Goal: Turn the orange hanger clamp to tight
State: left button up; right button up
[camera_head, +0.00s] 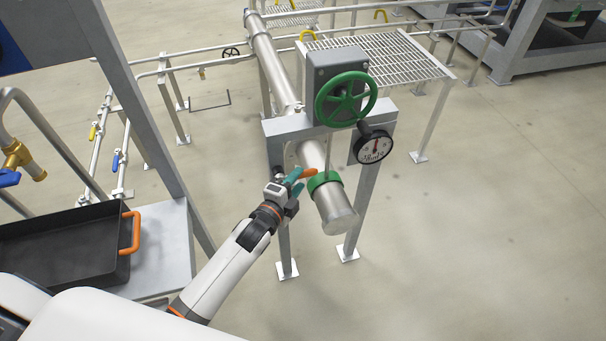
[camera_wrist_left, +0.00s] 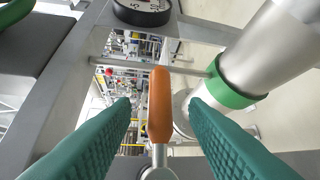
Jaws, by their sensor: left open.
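The orange clamp handle (camera_head: 309,172) shows at the pipe stand in the head view, beside the green band (camera_head: 323,181) on the grey pipe. In the left wrist view the orange handle (camera_wrist_left: 160,100) stands upright in the picture on a silver shank, with the green band (camera_wrist_left: 228,88) to its right. My left gripper (camera_head: 296,180) is at the handle. Its two teal fingers (camera_wrist_left: 160,112) are open, one on each side of the handle, with gaps visible on both sides. My right gripper is not in view.
A grey box with a green handwheel (camera_head: 346,99) and a round gauge (camera_head: 372,147) sit above the handle. A black tray (camera_head: 70,245) with an orange grip lies on a bench at left. The floor at right is clear.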

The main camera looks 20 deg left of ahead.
aim_at(301, 177)
pick_arm(q)
jog(key=shift+x, duration=1.85)
grip_shut()
